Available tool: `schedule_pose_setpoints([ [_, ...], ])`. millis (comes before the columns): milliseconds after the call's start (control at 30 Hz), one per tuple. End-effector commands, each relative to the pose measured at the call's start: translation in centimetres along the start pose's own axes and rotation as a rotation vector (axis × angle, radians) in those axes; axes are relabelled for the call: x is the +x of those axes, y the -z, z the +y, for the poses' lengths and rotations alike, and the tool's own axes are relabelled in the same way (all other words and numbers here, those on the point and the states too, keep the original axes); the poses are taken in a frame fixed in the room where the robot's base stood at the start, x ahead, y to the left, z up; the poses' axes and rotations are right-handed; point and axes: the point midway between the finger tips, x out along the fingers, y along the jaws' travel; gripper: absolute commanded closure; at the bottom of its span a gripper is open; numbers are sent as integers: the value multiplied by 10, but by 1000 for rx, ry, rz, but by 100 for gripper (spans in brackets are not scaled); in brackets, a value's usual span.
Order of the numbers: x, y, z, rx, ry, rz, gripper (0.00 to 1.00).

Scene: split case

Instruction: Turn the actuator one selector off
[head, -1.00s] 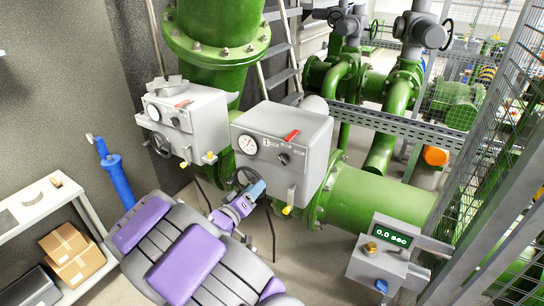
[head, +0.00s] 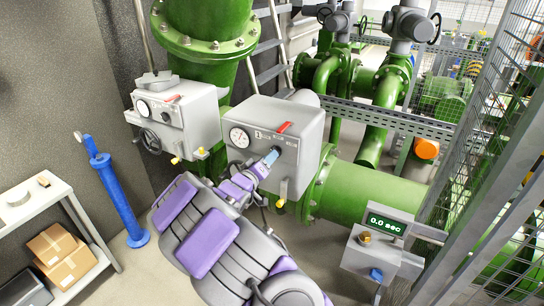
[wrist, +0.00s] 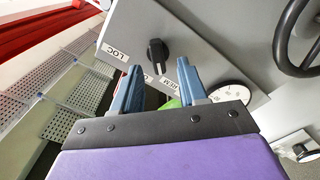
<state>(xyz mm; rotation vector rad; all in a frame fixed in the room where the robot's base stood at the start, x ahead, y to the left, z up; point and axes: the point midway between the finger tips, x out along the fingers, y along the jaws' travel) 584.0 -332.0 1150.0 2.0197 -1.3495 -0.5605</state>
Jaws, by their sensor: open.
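The nearer grey actuator box (head: 300,128) stands in the middle of the head view, with a gauge, a red lever and a selector on its face. Its small label is too small to read surely. The black selector knob (wrist: 157,50) shows in the wrist view, with a LOC label (wrist: 104,53) and a REM label (wrist: 167,86) near it; a label between them is partly hidden. My gripper (head: 272,156) is at this box's face by the selector. In the wrist view my gripper (wrist: 159,67) has its blue fingers apart, with the knob just beyond the gap, apparently not gripped.
A second, similar box (head: 180,115) with a handwheel stands to the left. A grey timer box (head: 372,257) reads 0.0 sec at the right. A mesh fence (head: 500,150) bounds the right side. A white shelf (head: 35,205) with cartons is at the left.

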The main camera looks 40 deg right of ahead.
Motion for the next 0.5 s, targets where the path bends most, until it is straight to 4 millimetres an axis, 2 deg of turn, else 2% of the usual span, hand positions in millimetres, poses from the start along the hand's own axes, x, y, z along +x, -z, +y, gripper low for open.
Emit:
schedule_pose_setpoints([
  [200, 26, -1, 1, 2, -3, -1, 57],
  [500, 36, 0, 0, -1, -1, 1, 57],
])
